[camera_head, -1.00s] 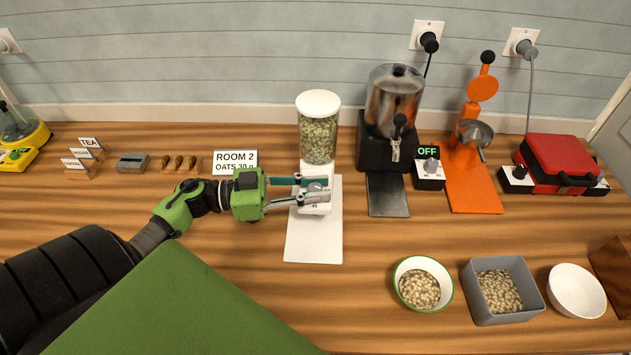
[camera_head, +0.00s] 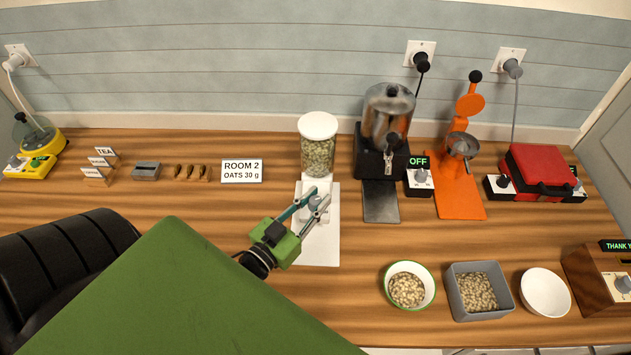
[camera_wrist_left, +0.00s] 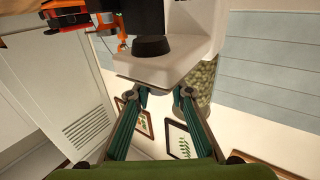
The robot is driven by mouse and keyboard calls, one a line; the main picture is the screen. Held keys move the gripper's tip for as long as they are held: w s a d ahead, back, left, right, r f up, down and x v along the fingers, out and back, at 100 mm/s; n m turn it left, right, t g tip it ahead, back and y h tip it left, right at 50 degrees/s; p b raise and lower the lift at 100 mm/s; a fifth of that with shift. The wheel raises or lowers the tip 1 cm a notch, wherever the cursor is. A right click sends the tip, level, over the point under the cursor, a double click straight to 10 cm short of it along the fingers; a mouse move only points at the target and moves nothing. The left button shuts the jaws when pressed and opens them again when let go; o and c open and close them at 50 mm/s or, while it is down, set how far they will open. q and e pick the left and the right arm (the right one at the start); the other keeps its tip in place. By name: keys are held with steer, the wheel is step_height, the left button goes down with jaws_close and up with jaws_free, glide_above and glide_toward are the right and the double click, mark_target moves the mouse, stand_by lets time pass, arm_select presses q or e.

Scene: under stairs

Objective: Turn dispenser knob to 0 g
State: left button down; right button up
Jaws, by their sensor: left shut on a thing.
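The oats dispenser (camera_head: 318,156) stands upright on a white board (camera_head: 322,252), with a clear hopper of oats under a white lid. A grey knob (camera_head: 314,202) is on its white lower front. My left gripper (camera_head: 314,199) reaches up to it from the lower left, with its two fingers around the knob and shut on it. In the left wrist view the fingertips (camera_wrist_left: 162,93) meet the white body (camera_wrist_left: 190,50), which appears upside down with the oat hopper (camera_wrist_left: 203,88) below it. The knob's scale cannot be read. My right gripper is not in view.
A sign (camera_head: 242,171) reading "ROOM 2 OATS 30 g" stands left of the dispenser. A metal urn (camera_head: 389,108) and an orange press (camera_head: 458,198) stand to the right. A bowl (camera_head: 426,301) and a grey container (camera_head: 511,308) hold oats at front right. An empty white bowl (camera_head: 545,292) is beside them.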

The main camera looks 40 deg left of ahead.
mark_target(312, 206)
arm_select(q)
steer(key=shift+n+y, duration=0.7)
steer(key=shift+y, duration=0.7)
steer(key=c, duration=1.8)
jaws_free()
steer(key=shift+s, duration=0.1)
steer(key=s, duration=0.7)
steer(key=shift+s+d, duration=0.2)
steer(key=shift+d, duration=0.15)
